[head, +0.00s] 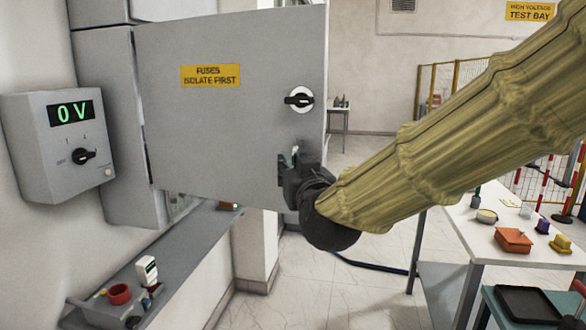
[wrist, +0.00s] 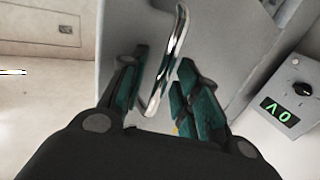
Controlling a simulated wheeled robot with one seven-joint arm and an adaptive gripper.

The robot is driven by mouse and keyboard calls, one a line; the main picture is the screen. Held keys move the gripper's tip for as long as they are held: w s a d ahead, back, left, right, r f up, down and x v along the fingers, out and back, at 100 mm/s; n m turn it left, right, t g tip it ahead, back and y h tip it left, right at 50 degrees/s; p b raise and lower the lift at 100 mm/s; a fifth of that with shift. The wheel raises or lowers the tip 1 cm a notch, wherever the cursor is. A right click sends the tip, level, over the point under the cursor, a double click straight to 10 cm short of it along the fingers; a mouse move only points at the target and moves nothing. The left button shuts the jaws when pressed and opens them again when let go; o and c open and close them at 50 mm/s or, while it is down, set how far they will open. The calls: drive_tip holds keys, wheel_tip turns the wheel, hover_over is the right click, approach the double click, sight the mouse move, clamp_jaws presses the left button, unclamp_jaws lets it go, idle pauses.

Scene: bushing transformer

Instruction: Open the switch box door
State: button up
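The switch box door (head: 225,130) is a large grey panel with a yellow "FUSES ISOLATE FIRST" label (head: 210,76) and a black rotary knob (head: 299,99). It stands swung out from the grey switch box (head: 115,110) on the wall; most of the interior is hidden behind it. My gripper (head: 297,160) is at the door's lower right, below the knob. In the wrist view, the shiny metal door handle (wrist: 168,60) lies between the two green-padded fingers of my gripper (wrist: 162,80). The fingers are apart, with a gap beside the handle; firm contact is not visible.
A grey meter box (head: 45,140) reading "0 V" is on the left wall, above a shelf (head: 185,255) with small items. A white table (head: 490,245) with several objects and a black tray (head: 527,304) stand at right. Some floor (head: 320,290) between is clear.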

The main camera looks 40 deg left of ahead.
drive_tip(key=v, duration=1.2)
drive_tip(key=shift+r, duration=0.1)
drive_tip(key=w+d+f+m+g+h, duration=0.15)
drive_tip(key=w+d+f, duration=0.35)
drive_tip(key=f, duration=0.6)
drive_tip(key=w+d+f+m+h, duration=0.25)
drive_tip(key=d+f, duration=0.35)
drive_tip(key=f, duration=0.5)
drive_tip(key=w+d+f+m+g+h, duration=0.15)
drive_tip(key=w+d+f, duration=0.35)
drive_tip(key=f, duration=0.6)
drive_tip(key=s+d+f+m+g+h, duration=0.1)
drive_tip(key=s+d+f+h, duration=0.1)
drive_tip(key=s+d+f, duration=0.5)
drive_tip(key=s+d+f+m+g+h, duration=0.1)
drive_tip(key=s+d+f+g+h, duration=0.1)
drive_tip(key=d+f, duration=0.8)
drive_tip(key=s+d+f+m+g+h, duration=0.15)
drive_tip(key=s+d+f, duration=0.4)
drive_tip(key=f, duration=0.65)
drive_tip(key=s+d+f+g+h, duration=0.1)
drive_tip(key=s+d+f+g, duration=0.1)
drive_tip(key=s+d+f, duration=0.3)
drive_tip(key=s+d+f+m+g+h, duration=0.1)
drive_tip(key=s+d+f, duration=0.3)
drive_tip(key=s+d, duration=0.6)
drive_tip(key=shift+s+f+m+g+h, duration=0.3)
drive_tip(key=shift+s+f+g+h, duration=0.15)
drive_tip(key=shift+s, duration=0.2)
